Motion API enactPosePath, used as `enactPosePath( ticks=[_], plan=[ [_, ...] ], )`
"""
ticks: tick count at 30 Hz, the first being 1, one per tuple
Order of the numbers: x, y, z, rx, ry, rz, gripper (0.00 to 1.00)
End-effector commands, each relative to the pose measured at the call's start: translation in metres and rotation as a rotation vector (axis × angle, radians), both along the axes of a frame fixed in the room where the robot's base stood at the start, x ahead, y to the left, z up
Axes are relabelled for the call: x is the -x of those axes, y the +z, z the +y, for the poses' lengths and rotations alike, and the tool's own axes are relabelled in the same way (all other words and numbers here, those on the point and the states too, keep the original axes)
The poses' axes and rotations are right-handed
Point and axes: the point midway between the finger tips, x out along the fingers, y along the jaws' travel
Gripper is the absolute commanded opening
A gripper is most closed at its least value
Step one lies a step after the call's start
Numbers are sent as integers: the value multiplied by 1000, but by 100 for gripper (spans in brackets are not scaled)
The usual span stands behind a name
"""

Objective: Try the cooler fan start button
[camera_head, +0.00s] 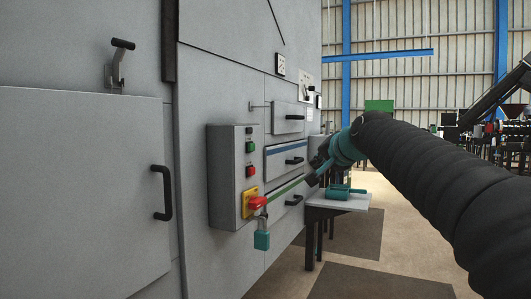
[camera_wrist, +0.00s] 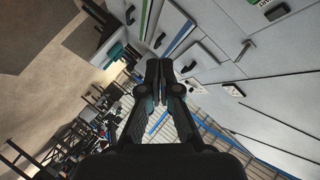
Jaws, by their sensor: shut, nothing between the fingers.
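A grey control box (camera_head: 222,180) is mounted on the machine's front. Its face carries a small black element at the top, a green button (camera_head: 250,147), a red button (camera_head: 250,171) and a red mushroom knob (camera_head: 257,202) on a yellow plate.
A teal padlock (camera_head: 262,240) hangs below the red knob. Drawers with black handles (camera_head: 296,160) are right of the box. A small table (camera_head: 345,203) with a teal item stands beyond. A large door handle (camera_head: 161,193) sticks out at left. Open floor lies at lower right.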

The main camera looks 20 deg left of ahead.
Motion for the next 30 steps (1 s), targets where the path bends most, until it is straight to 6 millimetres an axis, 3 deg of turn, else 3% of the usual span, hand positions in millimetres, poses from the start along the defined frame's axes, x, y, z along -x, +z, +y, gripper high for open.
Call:
enactPosePath(
  ticks=[1,3,8,23,30],
  plan=[
    [-10,3,19,-38,12,-7,0],
    [-18,12,39,-89,23,-15,0],
    [-28,23,65,-158,39,-25,0],
    [-30,27,72,-174,43,-27,0],
    [-31,29,93,-172,45,-25,0]
  ],
)
